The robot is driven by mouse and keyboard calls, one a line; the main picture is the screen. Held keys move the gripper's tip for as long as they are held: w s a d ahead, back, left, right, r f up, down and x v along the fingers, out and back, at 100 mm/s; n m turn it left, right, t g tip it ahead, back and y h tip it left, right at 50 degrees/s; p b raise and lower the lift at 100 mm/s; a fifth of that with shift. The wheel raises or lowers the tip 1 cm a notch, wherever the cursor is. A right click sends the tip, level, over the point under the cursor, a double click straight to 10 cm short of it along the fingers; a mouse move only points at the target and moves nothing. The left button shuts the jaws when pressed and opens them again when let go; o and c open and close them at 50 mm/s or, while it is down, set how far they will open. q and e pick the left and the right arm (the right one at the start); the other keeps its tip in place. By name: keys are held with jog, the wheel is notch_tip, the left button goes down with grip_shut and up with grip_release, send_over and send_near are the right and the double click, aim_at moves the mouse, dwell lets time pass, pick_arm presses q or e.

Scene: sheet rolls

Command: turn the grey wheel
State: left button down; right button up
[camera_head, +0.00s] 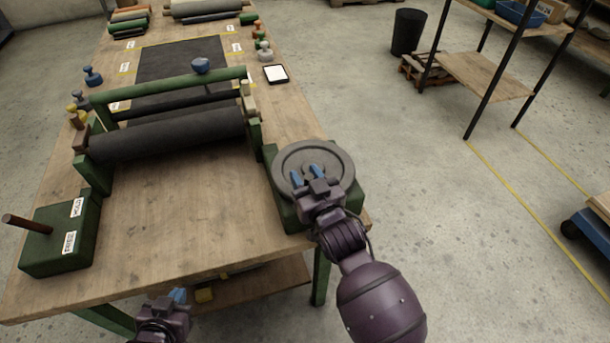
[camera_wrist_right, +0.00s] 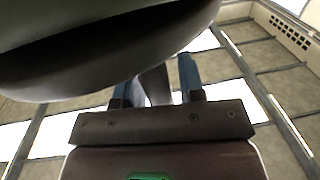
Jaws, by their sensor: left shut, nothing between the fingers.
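The grey wheel (camera_head: 335,157) lies flat on a green block at the table's right front corner. My right gripper (camera_head: 306,172) is over the wheel's near left part, its two blue fingers apart. In the right wrist view the wheel's dark round underside (camera_wrist_right: 100,50) fills the top. A grey peg-like part (camera_wrist_right: 154,86) stands between the fingers of my right gripper (camera_wrist_right: 158,82), with bright gaps beside it, so the fingers look open around it. My left gripper (camera_head: 178,296) is shut and empty, low at the front edge of the table.
A green frame with a dark roller (camera_head: 170,135) stands left of the wheel. A green box with a brown lever (camera_head: 28,224) sits at the table's left front. A white-faced tablet (camera_head: 276,74) lies on the right edge. The bare wood (camera_head: 190,205) between is clear.

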jog(key=shift+o, duration=0.6)
jog(key=v, duration=1)
jog(key=shift+s+d, duration=0.2)
jog(key=shift+s, duration=0.15)
jog(key=shift+f, duration=0.15)
dwell(0.4)
jog(key=s+d+f+m+g+h, duration=0.2)
jog(key=s+d+f, duration=0.3)
jog(key=d, duration=0.6)
jog(key=s+d+f+m+g+h, duration=0.1)
jog(key=s+d+f+h, duration=0.4)
jog(key=d+f, duration=0.5)
jog(key=shift+s+d+f+m+g+h, duration=0.35)
jog(key=shift+s+d+g, duration=0.45)
jog(key=shift+d, duration=0.45)
jog(key=shift+w+r, duration=0.1)
jog(key=shift+c, duration=0.3)
